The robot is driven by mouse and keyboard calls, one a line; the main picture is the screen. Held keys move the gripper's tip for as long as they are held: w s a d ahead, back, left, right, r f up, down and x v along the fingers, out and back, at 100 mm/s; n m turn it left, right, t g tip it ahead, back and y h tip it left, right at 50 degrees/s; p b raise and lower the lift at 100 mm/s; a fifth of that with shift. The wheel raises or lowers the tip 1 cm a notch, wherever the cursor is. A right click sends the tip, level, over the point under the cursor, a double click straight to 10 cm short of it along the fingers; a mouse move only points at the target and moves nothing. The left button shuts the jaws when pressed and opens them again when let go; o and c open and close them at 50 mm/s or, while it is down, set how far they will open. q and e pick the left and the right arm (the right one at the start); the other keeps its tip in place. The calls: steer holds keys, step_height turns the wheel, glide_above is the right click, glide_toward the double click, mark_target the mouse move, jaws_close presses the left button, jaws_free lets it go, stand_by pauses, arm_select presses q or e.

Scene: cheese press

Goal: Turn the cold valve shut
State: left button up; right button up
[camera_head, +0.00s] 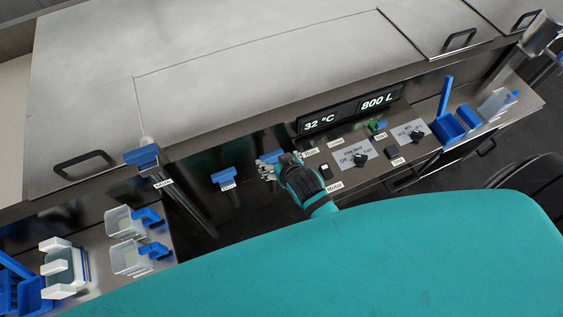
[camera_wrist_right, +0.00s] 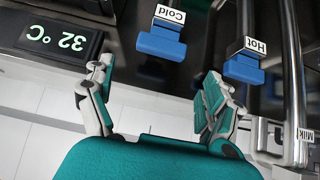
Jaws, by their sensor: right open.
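The cold valve has a blue handle, which shows in the right wrist view (camera_wrist_right: 160,43) with a "Cold" label above it. In the head view, the blue cold valve (camera_head: 271,157) is partly hidden by my right gripper (camera_head: 266,168). In the right wrist view, the two fingers of the right gripper (camera_wrist_right: 158,69) are spread wide apart and empty. The cold valve appears between and beyond the fingertips; I see no finger closed on it. My left gripper is not in view.
The blue hot valve (camera_head: 225,177) stands left of the cold one, and the milk valve (camera_head: 142,157) further left. A display (camera_head: 348,109) reads 32 °C and 800 L. Switches and knobs lie right of my gripper. Plastic containers (camera_head: 125,222) stand at the left.

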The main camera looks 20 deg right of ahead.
steer(key=shift+v, duration=1.45)
steer(key=s+f+n+g+b, duration=0.1)
steer(key=s+f+g+b, duration=0.3)
steer(key=f, duration=0.9)
steer(key=s+f+n+t+b, duration=0.15)
steer(key=s+f, duration=0.45)
steer(key=f, duration=0.7)
steer(key=s+d+f+g+b, duration=0.2)
steer(key=s+d+f+b, duration=0.1)
steer(key=s+f, duration=0.7)
steer(key=s+d+f+g+b, duration=0.3)
steer(key=s+d+f+b, duration=0.1)
steer(key=s+f, duration=0.7)
steer(key=s+d, duration=0.1)
steer(key=s, duration=0.2)
steer(key=shift+d, duration=0.25)
steer(key=shift+s+f+g, duration=0.1)
steer(key=shift+g, duration=0.15)
